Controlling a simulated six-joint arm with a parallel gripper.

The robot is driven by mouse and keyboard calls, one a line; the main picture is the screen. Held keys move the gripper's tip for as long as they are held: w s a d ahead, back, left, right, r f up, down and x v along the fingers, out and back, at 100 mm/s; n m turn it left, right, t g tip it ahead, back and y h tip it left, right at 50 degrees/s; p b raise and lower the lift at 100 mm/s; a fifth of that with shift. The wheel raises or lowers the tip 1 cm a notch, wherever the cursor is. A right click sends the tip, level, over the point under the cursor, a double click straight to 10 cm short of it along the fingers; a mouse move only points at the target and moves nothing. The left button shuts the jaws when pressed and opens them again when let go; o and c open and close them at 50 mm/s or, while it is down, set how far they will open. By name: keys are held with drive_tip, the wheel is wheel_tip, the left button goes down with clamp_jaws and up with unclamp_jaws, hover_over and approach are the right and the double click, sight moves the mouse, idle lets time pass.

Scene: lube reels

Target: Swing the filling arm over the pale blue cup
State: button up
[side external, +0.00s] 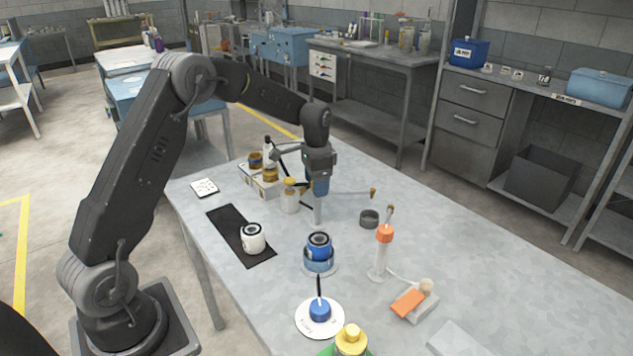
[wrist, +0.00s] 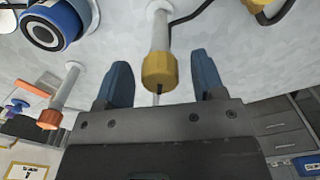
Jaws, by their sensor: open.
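The filling arm's grey post (side external: 318,213) stands below my gripper (side external: 317,188) in the side view. A thin arm (side external: 350,193) reaches right from it, ending in a brass-coloured tip. In the wrist view a yellow-capped post (wrist: 160,68) shows between the two blue fingertips (wrist: 160,75), with visible gaps on both sides. My gripper is open and holds nothing. The likely pale blue cup (side external: 319,263) is a lighter blue base under a dark blue ringed top, in front of the post. The wrist view shows that blue object (wrist: 55,22) at upper left.
An orange-capped post (side external: 384,240) and a dark grey cup (side external: 369,218) stand to the right. A yellow-capped bottle (side external: 290,198) is close on the left. A white cup (side external: 252,238) sits on a black mat (side external: 226,221). The table's right part is mostly clear.

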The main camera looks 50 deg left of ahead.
drive_tip(key=shift+c, duration=0.4)
clamp_jaws()
